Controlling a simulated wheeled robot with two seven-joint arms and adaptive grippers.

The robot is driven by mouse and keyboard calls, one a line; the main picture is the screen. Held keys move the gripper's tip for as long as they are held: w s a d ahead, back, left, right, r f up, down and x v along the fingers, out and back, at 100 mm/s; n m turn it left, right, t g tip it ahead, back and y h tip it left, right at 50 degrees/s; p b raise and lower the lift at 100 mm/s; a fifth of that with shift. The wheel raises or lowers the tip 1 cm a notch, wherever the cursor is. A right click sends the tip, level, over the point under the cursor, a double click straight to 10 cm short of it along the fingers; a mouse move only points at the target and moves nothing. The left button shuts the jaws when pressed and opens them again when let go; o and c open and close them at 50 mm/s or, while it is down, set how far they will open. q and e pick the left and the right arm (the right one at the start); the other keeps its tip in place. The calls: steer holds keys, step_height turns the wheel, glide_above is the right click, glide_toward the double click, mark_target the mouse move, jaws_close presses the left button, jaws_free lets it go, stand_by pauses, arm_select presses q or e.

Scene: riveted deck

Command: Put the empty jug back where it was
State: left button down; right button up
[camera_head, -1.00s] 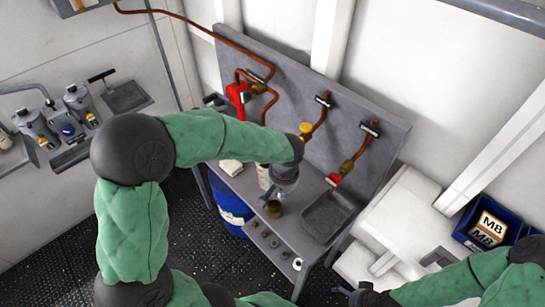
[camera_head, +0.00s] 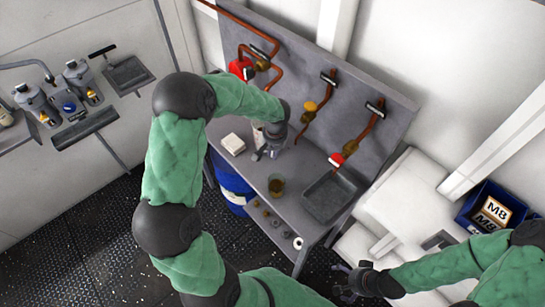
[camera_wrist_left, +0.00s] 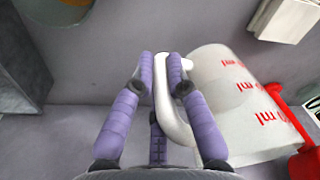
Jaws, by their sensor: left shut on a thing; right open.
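The jug (camera_wrist_left: 235,100) is pale and translucent with red ml markings and a white handle (camera_wrist_left: 165,100). My left gripper (camera_wrist_left: 168,62) is shut on that handle in the left wrist view, the body lying to the right of its fingers. In the head view the jug (camera_head: 257,136) shows only as a pale sliver, mostly hidden by my left wrist, at the bench's back left. My left gripper (camera_head: 265,153) is there, low over the bench; I cannot tell whether the jug touches it. My right gripper (camera_head: 345,279) is open and empty, in front of the bench.
On the grey bench (camera_head: 298,165) are a white block (camera_head: 233,144), a brownish cup (camera_head: 276,185) and a sink (camera_head: 327,198). Copper pipes with valves, one a red handle (camera_head: 242,67), run along the back panel. A blue drum (camera_head: 233,190) stands below. Bench centre is clear.

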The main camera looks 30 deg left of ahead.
arm_select(q)
steer(key=shift+w+a+f, duration=0.35)
steer(key=shift+a+f, duration=0.05)
steer(key=shift+f, duration=0.2)
steer(key=shift+f+b, duration=0.35)
steer(key=shift+f, duration=1.15)
steer(key=shift+f, duration=0.1)
steer(key=c, duration=1.2)
jaws_free()
steer(key=shift+c, duration=0.2)
steer(key=r, duration=0.4)
steer(key=r+p, duration=0.1)
steer(key=r, duration=0.3)
steer(key=s+d+r+p, duration=0.1)
steer(key=r, duration=0.3)
